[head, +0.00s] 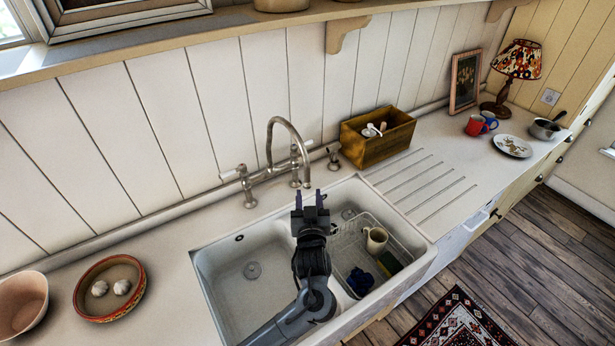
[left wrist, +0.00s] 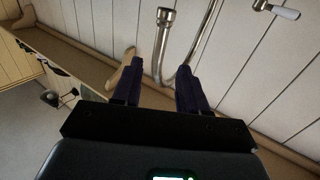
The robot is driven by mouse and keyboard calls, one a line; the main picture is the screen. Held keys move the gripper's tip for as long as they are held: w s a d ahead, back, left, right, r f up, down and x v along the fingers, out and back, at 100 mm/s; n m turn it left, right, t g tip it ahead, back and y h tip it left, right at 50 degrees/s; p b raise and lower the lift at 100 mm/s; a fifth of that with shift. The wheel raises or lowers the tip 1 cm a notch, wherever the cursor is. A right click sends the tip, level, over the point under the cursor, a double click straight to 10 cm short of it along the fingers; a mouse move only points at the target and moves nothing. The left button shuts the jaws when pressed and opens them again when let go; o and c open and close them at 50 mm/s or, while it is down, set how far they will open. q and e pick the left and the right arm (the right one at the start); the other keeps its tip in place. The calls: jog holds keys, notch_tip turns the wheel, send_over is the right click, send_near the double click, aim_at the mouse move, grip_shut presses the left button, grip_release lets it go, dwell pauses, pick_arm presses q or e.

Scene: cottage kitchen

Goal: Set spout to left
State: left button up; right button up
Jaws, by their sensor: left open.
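The tap's curved metal spout (head: 281,119) rises behind the white double sink (head: 222,295). It arches over toward the lower right, and its outlet end hangs just beyond my left gripper (head: 309,197). My left gripper is open, its two dark fingers pointing at the spout's down-turned end. In the left wrist view the spout (left wrist: 161,45) shows between and beyond the fingertips of the left gripper (left wrist: 157,66). I cannot tell whether the fingers touch it. My right gripper is in neither view.
A wire rack (head: 346,240) with a mug (head: 375,240) sits in the right basin. A wooden box (head: 365,149) stands right of the tap. A bowl with garlic (head: 82,300) is on the left counter. The left basin is empty.

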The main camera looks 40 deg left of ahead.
aim_at(307, 176)
pick_arm(q)
jog(key=p+x, duration=0.1)
jog(key=x, duration=0.8)
jog(key=shift+w+a, duration=0.25)
jog(key=shift+w, duration=0.05)
grip_shut()
